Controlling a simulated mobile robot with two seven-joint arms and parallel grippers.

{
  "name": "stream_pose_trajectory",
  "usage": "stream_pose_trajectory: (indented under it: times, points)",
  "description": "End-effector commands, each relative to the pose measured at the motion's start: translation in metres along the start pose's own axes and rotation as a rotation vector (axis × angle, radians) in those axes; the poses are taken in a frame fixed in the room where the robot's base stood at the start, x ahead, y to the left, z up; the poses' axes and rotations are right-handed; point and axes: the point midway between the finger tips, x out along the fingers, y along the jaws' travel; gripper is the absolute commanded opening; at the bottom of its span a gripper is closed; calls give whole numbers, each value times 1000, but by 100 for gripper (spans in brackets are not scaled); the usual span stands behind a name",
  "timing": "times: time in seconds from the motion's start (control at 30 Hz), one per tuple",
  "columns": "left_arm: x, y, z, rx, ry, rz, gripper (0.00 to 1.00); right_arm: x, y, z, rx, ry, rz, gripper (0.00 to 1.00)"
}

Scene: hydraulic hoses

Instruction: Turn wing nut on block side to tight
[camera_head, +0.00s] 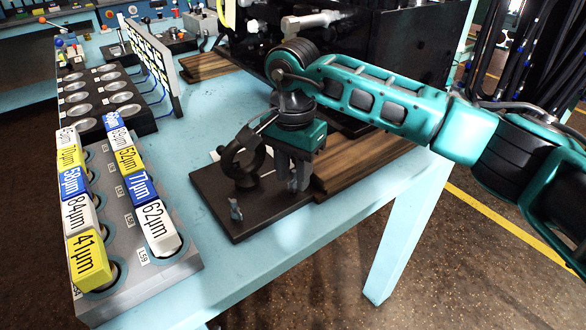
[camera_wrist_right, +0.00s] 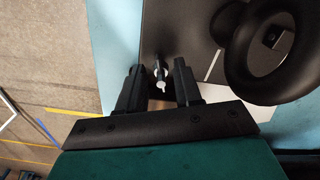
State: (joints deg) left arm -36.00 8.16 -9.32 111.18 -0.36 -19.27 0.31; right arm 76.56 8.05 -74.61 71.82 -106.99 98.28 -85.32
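A small grey wing nut (camera_head: 235,209) stands near the front edge of a dark base plate (camera_head: 262,222) on the blue table. A black upright ring (camera_head: 258,158) is mounted on the same plate, behind the nut. My right gripper (camera_head: 293,187) points down over the plate, to the right of the ring and nut. In the right wrist view, its fingers (camera_wrist_right: 157,74) are apart, and the wing nut (camera_wrist_right: 161,77) appears in the gap between them. I cannot tell whether they touch it. The ring (camera_wrist_right: 238,72) is right of the fingers there. My left gripper is not in view.
A grey rack (camera_head: 150,275) with labelled white, yellow and blue blocks stands at the left. A black holder with round cups (camera_head: 105,97) is behind it. Brown wooden boards (camera_head: 365,160) lie right of the plate. Dark machinery stands behind; the table's front edge is close.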

Motion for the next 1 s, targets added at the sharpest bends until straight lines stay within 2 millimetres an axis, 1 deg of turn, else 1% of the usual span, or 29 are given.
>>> stream_pose_trajectory:
  times: [0.17, 0.53, 1.0]
  points:
    - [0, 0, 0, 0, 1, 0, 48, 0, 0, 0, 1, 0, 0, 34]
    - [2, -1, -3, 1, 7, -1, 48, 0, 0, 0, 1, 0, 0, 0]
    - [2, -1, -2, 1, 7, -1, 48, 0, 0, 0, 23, 1, 1, 0]
